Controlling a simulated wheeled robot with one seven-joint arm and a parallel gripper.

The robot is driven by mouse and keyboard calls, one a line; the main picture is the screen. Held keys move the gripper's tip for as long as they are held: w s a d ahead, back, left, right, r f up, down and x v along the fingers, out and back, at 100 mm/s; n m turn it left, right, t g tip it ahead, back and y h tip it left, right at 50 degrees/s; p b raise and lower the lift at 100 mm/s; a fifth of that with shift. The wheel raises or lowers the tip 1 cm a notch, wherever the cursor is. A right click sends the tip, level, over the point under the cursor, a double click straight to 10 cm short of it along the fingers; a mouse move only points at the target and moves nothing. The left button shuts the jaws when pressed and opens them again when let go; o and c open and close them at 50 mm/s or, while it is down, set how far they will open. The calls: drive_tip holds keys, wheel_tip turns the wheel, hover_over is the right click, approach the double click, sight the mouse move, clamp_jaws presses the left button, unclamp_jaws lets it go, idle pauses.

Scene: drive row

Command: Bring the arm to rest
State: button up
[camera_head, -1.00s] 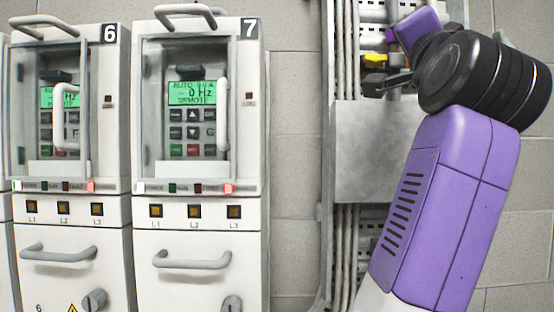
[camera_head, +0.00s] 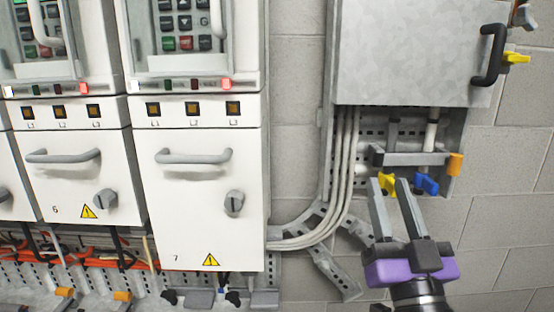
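My gripper (camera_head: 388,184) is at the lower right, in front of the wall beside the drive cabinets. Its two long grey fingers point up and slightly left, with a gap between them, and nothing is visibly held. The purple wrist part of my arm (camera_head: 410,270) is below the fingers, and the rest of the arm runs out of the bottom edge. A yellow handle (camera_head: 387,183) shows at the fingertips. A blue handle (camera_head: 427,183) is just right of them. I cannot tell whether the fingers touch either one.
Drive cabinet 7 (camera_head: 200,190) stands left of my gripper, with cabinet 6 (camera_head: 85,165) beyond it. A grey box (camera_head: 410,60) with a black handle (camera_head: 488,55) is above. Grey conduits (camera_head: 325,228) curve to cabinet 7. Bare block wall (camera_head: 500,240) lies at the right.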

drive_tip(key=s+d+f+g, duration=0.1)
drive_tip(key=s+f+g, duration=0.4)
drive_tip(key=s+f, duration=1.1)
drive_tip(key=s+d+f+g+b, duration=0.1)
drive_tip(key=s+f+g, duration=0.4)
drive_tip(key=s+f, duration=1.2)
drive_tip(key=s, duration=0.5)
drive_tip(key=shift+s+d+f+n, duration=0.15)
drive_tip(key=shift+s+d+n, duration=0.2)
drive_tip(key=shift+s+n, duration=0.05)
